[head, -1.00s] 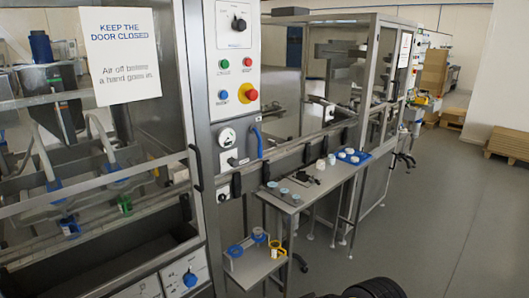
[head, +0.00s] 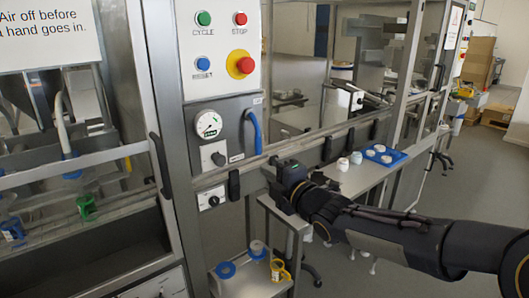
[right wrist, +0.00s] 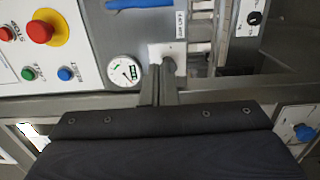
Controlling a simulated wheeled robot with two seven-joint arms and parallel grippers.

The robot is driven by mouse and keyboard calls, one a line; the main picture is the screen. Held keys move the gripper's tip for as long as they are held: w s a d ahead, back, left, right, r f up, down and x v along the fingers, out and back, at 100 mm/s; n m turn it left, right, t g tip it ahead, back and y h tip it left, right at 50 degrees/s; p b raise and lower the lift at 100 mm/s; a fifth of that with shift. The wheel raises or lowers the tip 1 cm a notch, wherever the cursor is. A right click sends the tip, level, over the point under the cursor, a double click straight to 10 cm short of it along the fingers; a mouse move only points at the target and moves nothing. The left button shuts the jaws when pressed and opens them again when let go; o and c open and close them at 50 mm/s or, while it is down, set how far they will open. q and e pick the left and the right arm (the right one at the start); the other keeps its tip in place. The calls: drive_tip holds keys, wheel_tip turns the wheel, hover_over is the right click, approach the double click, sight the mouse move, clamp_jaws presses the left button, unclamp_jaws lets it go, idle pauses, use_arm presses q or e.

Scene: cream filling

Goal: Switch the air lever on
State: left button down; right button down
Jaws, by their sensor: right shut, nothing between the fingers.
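The blue air lever (head: 252,132) sits on the grey panel right of the round gauge (head: 208,124), its handle running mostly up and down. In the right wrist view the lever (right wrist: 140,4) is cut by the top edge, and the gauge (right wrist: 122,71) is left of the fingers. My right gripper (head: 270,174) is below and right of the lever, apart from it. Its fingers (right wrist: 160,78) are shut and empty, in front of the panel near a small dark knob. My left gripper is not in view.
Above are the green, red and blue buttons and the red emergency stop (head: 245,65) on its yellow ring. A metal rail (head: 320,138) runs beside the panel. A side table holds a blue tray (head: 398,154). A lower shelf holds blue rings and a yellow item (head: 279,270).

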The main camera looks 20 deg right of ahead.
sight(257, 152)
drive_tip(key=w+p, duration=0.2)
drive_tip(key=w, duration=0.3)
drive_tip(key=w+p, duration=0.3)
drive_tip(key=w, duration=0.3)
drive_tip(key=shift+w+d, duration=0.2)
drive_tip(key=shift+w, duration=0.1)
